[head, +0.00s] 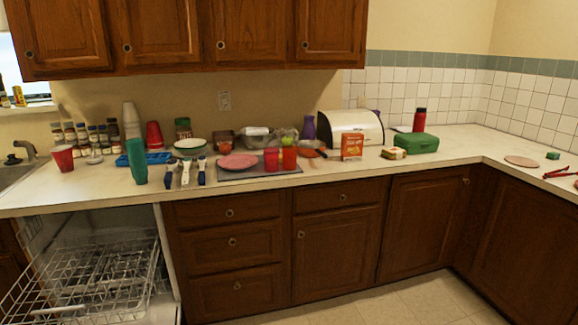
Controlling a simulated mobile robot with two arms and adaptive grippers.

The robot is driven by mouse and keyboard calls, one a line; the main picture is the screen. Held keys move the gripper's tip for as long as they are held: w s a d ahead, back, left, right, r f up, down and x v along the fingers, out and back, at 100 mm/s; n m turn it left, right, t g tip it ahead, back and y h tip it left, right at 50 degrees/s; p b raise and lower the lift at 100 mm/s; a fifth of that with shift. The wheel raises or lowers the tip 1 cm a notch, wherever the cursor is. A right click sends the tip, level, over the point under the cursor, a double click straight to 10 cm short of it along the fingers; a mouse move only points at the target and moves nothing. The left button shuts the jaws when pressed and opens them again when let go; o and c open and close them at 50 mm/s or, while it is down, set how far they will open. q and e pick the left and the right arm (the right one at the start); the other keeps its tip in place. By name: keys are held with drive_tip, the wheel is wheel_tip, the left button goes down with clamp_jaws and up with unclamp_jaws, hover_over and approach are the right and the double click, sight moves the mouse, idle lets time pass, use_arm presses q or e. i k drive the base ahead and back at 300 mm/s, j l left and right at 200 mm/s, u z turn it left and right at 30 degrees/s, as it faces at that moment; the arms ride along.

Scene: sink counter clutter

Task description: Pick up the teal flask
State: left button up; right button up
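The teal flask (137,160) stands upright near the front edge of the counter, left of centre in the head view. It is tapered, a little wider toward the top. A blue tray-like item (158,157) lies right behind and beside it; I cannot tell if they touch. Neither of my grippers shows in the head view.
A red cup (63,158) stands left of the flask, with several spice jars (82,137) behind. Several brush-like tools (185,172) lie to its right. The dishwasher (90,265) is open below the counter. Bare counter (95,178) lies left of the flask.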

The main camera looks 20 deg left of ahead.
sight(135, 148)
drive_tip(key=i+u, duration=0.2)
drive_tip(key=i, duration=0.25)
drive_tip(key=i+l+u, duration=0.25)
drive_tip(key=i, duration=0.25)
drive_tip(key=i+l+u, duration=0.2)
drive_tip(key=i, duration=0.25)
drive_tip(key=j, duration=0.1)
